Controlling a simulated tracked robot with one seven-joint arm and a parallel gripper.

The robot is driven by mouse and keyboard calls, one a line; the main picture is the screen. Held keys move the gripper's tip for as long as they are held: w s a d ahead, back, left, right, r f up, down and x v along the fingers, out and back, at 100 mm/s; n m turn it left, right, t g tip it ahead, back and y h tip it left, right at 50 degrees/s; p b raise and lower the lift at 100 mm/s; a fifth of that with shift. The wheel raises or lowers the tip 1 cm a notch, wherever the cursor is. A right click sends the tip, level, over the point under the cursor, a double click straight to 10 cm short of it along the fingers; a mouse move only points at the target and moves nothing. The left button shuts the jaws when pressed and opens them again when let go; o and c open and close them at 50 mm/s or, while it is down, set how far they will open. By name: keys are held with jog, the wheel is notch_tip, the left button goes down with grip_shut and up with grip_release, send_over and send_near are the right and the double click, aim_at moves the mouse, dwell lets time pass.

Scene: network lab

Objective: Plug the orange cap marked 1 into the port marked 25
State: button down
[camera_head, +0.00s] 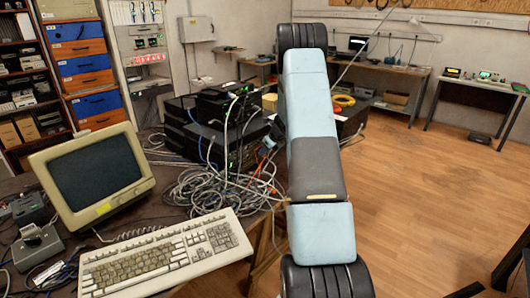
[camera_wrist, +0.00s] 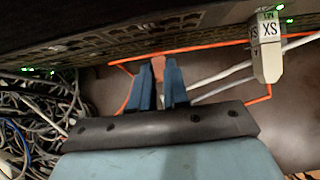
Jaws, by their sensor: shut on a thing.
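In the wrist view my gripper (camera_wrist: 160,72) has two blue fingers closed on a small orange piece, which I take for the orange cap (camera_wrist: 158,64). No mark on it can be read. The cap and fingertips are close in front of a dark rack unit (camera_wrist: 210,18) with a perforated face and green lights. I cannot tell whether the cap touches the unit. No port marked 25 can be made out.
Orange and white cables cross near the fingers, and tangled cables (camera_wrist: 40,115) lie at left. In the head view a monitor (camera_head: 92,175) and keyboard (camera_head: 165,254) occupy the desk; open floor (camera_head: 430,180) lies right.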

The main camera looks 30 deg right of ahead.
jog(key=shift+w+a, duration=0.25)
jog(key=shift+w, duration=0.45)
dwell(1.2)
jog(key=c, duration=1)
grip_release()
jog(key=shift+c, duration=0.2)
jog(key=shift+r, duration=0.1)
jog(key=v, duration=1.3)
jog(key=shift+s+r, duration=0.15)
jog(key=shift+s, duration=0.05)
